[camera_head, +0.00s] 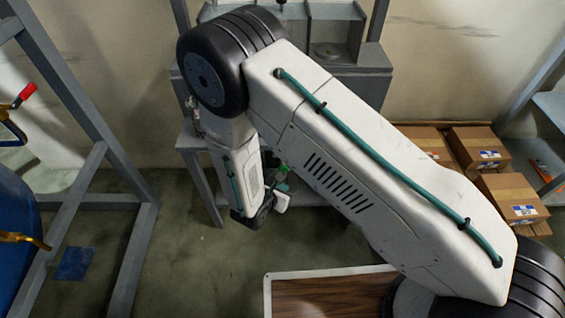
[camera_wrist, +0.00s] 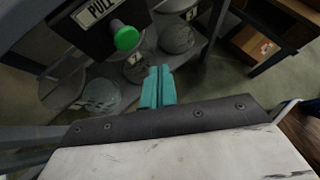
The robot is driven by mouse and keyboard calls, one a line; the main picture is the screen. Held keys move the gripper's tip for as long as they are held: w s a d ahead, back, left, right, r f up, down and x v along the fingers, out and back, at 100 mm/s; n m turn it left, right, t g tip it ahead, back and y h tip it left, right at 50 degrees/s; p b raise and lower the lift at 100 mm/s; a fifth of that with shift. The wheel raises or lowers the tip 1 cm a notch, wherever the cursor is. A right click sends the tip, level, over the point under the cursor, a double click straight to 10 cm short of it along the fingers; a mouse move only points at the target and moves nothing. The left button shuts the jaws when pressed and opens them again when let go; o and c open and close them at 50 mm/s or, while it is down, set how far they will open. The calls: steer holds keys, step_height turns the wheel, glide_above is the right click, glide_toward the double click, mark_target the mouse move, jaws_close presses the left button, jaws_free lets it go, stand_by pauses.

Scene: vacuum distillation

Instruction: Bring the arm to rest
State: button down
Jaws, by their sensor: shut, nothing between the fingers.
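My arm crosses the head view from the lower right up to a black joint and then folds down toward the bench. My gripper shows in the wrist view as two teal fingers (camera_wrist: 158,86) pressed together with nothing between them.
A dark panel marked PULL with a green knob (camera_wrist: 126,38) is close ahead. A grey bench (camera_head: 345,70) stands at the back. Cardboard boxes (camera_head: 510,192) are at right. A grey frame (camera_head: 85,110) and a blue drum (camera_head: 18,240) stand left. Open floor (camera_head: 190,270) lies between.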

steer(key=shift+d, duration=0.1)
steer(key=s+d+r+m+g+h, duration=0.1)
steer(key=s+d+r+m+g, duration=0.2)
steer(key=d+r+m, duration=0.35)
steer(key=s+d+r+m+g+h, duration=0.2)
steer(key=s+d+r+m+g, duration=0.15)
steer(key=r, duration=0.65)
steer(key=s+d+r+m+g+h, duration=0.1)
steer(key=s+d+r+m+g, duration=0.15)
steer(key=d+r+m, duration=0.45)
steer(key=s+d+r+m+y, duration=0.2)
steer(key=s+r+m+y, duration=0.1)
steer(key=r, duration=0.5)
steer(key=s+d+r+m+t+y, duration=0.1)
steer(key=s+d+r+m+y, duration=0.1)
steer(key=s+r+m, duration=0.3)
steer(key=s+d+r+m+y, duration=0.2)
steer(key=s+r+m+y, duration=0.2)
steer(key=s+r, duration=0.3)
step_height(320, 180, up, 4)
steer(key=shift+s+d+f+m+y, duration=0.1)
steer(key=shift+s+d+m+y, duration=0.05)
steer(key=shift+d+m+y, duration=0.2)
